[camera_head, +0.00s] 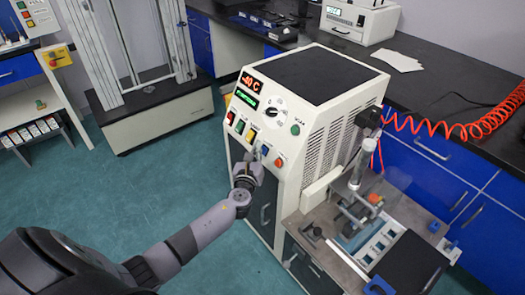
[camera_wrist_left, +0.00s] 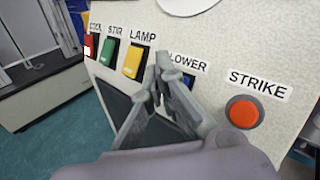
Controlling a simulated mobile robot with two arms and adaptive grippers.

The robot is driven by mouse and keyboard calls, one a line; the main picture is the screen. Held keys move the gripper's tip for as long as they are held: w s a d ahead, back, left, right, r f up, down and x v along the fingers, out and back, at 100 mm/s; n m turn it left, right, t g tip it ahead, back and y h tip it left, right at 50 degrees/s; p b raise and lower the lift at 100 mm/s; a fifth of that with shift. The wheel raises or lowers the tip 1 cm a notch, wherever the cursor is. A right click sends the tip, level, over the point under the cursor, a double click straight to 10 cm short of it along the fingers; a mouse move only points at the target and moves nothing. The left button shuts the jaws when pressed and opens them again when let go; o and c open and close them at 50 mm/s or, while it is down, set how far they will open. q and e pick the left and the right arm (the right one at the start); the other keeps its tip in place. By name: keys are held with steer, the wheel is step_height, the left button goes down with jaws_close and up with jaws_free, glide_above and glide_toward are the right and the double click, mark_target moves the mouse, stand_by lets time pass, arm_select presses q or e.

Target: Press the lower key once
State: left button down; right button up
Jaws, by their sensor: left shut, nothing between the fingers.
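The lower key is a small blue key (camera_wrist_left: 189,79) under the label LOWER on the white front panel of the machine. It also shows in the head view (camera_head: 265,150). My left gripper (camera_wrist_left: 163,66) is shut and empty, its fingertips close in front of the panel between the yellow lamp key (camera_wrist_left: 134,61) and the blue key. The fingers partly cover the blue key and its label. Whether they touch the panel I cannot tell. In the head view the left gripper (camera_head: 249,163) is just below the key row.
The round red strike button (camera_wrist_left: 242,112) is right of the blue key. The green stir key (camera_wrist_left: 108,52) and red cool key (camera_wrist_left: 91,45) are to the left. A steel-topped bench with a fixture (camera_head: 358,225) and an orange coiled hose (camera_head: 450,128) are at the right.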

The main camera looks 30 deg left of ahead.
arm_select(q)
steer(key=shift+w+d+f+b, duration=0.15)
steer(key=shift+w+f+b, duration=0.1)
steer(key=shift+w+b, duration=0.15)
stand_by(0.5)
steer(key=shift+s, duration=0.1)
steer(key=shift+s+a+r+p, duration=0.25)
steer(key=shift+s+r+p, duration=0.15)
steer(key=shift+s+p, duration=0.25)
steer(key=s+p, duration=0.1)
steer(key=s+a+r+p, duration=0.1)
steer(key=s+r, duration=0.1)
steer(key=s, duration=0.1)
steer(key=shift+a+r+p, duration=0.15)
steer(key=shift+a+p, duration=0.2)
steer(key=shift+p, duration=0.05)
stand_by(0.9)
